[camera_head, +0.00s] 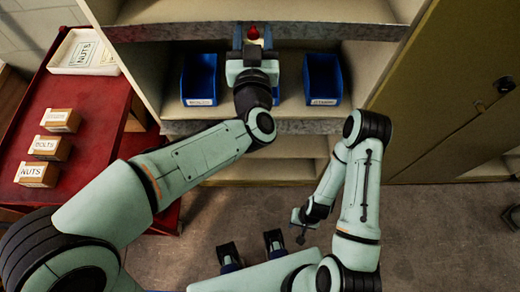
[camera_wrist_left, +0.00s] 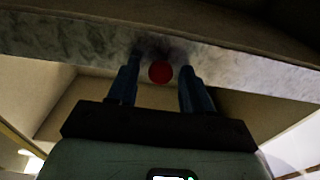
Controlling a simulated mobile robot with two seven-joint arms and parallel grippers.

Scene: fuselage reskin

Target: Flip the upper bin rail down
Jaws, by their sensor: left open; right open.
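The upper bin rail (camera_head: 160,33) is a mottled grey metal strip along the front edge of the upper shelf. A round red knob (camera_head: 253,33) sits at its middle. My left gripper (camera_head: 252,40) is open at the rail. In the left wrist view, the red knob (camera_wrist_left: 159,71) shows between its two blue fingers, with the rail (camera_wrist_left: 75,42) behind them. Whether the fingers touch the knob cannot be told. My right gripper (camera_head: 301,234) hangs low over the floor, away from the rail, small and seen from the side.
Blue bins (camera_head: 200,78) (camera_head: 323,78) stand on the shelf below, either side of my left wrist. A lower grey rail (camera_head: 340,127) edges that shelf. A red cart (camera_head: 95,120) with labelled boxes stands left. A tan cabinet (camera_head: 450,90) stands right.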

